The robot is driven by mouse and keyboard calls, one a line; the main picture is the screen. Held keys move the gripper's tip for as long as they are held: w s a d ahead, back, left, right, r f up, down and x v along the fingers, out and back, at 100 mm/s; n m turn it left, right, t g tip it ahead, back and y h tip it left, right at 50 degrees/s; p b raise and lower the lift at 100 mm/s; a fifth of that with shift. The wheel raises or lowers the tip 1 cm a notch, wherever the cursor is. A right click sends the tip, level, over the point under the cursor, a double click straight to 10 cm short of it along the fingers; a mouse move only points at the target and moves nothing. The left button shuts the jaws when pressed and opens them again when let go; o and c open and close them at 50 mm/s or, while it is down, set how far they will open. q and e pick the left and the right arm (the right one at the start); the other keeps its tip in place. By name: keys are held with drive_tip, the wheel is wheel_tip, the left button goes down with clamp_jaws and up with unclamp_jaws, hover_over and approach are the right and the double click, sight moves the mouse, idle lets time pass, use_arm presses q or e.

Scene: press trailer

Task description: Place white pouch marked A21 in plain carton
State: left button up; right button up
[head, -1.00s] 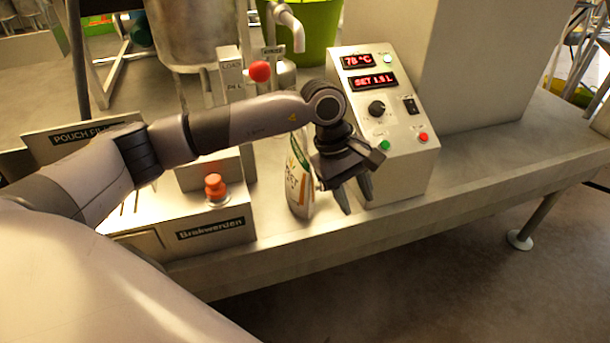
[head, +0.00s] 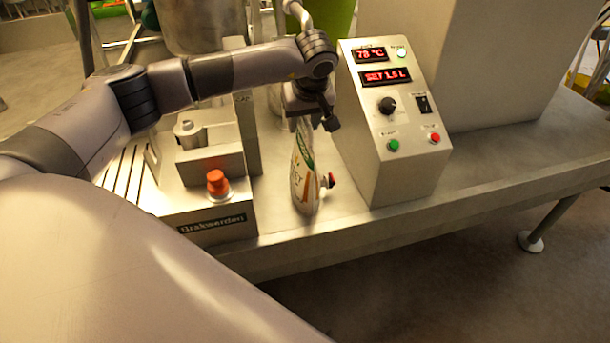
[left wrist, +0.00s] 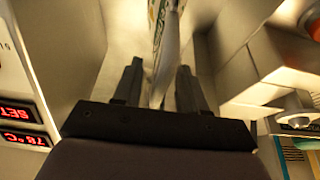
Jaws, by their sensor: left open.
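A white pouch (head: 303,178) with green and orange print stands upright on the steel bench, between the filling machine and the control box. A small red part shows at its right side. I cannot read an A21 mark on it. My left gripper (head: 314,118) is open at the top of the pouch. In the left wrist view, the pouch (left wrist: 165,38) appears edge-on, in line with the gap between the two open fingers of my left gripper (left wrist: 158,75). Contact cannot be told. My right gripper and a plain carton are not in view.
The control box (head: 400,150) with red displays stands close right of the pouch. The filling machine (head: 215,225) with an orange button (head: 218,183) stands to its left. The steel bench (head: 480,165) is clear at the right. A green bin (head: 335,18) is behind.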

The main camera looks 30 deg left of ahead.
use_arm(q)
drive_tip(key=shift+w+f, duration=0.1)
drive_tip(key=shift+f, duration=0.25)
clamp_jaws()
idle(1.1)
drive_tip(key=shift+w+r, duration=0.15)
drive_tip(key=shift+r, duration=0.1)
